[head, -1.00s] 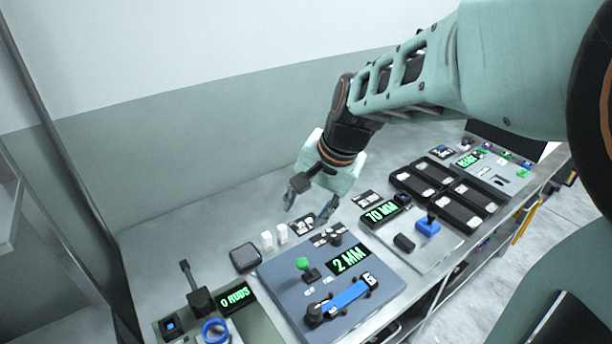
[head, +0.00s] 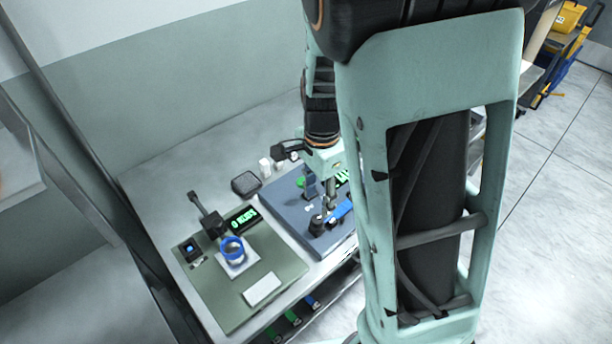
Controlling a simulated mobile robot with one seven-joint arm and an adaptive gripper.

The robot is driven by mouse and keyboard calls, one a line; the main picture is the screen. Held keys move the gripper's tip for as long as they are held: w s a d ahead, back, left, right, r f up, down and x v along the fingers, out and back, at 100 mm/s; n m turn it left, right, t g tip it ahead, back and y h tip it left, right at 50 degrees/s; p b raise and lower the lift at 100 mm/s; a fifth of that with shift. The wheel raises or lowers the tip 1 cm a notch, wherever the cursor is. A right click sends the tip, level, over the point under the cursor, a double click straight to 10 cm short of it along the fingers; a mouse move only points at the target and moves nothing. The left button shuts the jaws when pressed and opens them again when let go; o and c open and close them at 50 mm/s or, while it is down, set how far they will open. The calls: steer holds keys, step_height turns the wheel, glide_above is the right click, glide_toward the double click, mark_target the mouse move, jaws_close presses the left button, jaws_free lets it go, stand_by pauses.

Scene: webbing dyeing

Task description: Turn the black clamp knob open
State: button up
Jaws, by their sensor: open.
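The blue-grey board (head: 283,213) lies on the bench, partly covered by my arm. A round black knob (head: 317,225) stands near its front edge, at the left end of a blue strip (head: 342,209); I cannot tell for sure that this is the clamp knob. My gripper (head: 322,197) points down over the board, open, with its fingers just behind the knob and close to the strip. I cannot tell whether a fingertip touches anything. A green knob (head: 300,183) shows just left of the gripper. The board's right part and most of its display are hidden.
A green panel (head: 215,292) at front left carries a blue ring (head: 233,248), a black lever (head: 208,219), a display and a white block (head: 262,289). A dark square box (head: 245,183) and small white blocks (head: 265,167) stand behind. My arm hides the bench's right side.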

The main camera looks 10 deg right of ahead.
mark_target(317, 219)
step_height(317, 219, down, 8)
steer(key=shift+r+b, duration=0.1)
steer(key=shift+b, duration=0.5)
steer(key=shift+c, duration=0.3)
jaws_close()
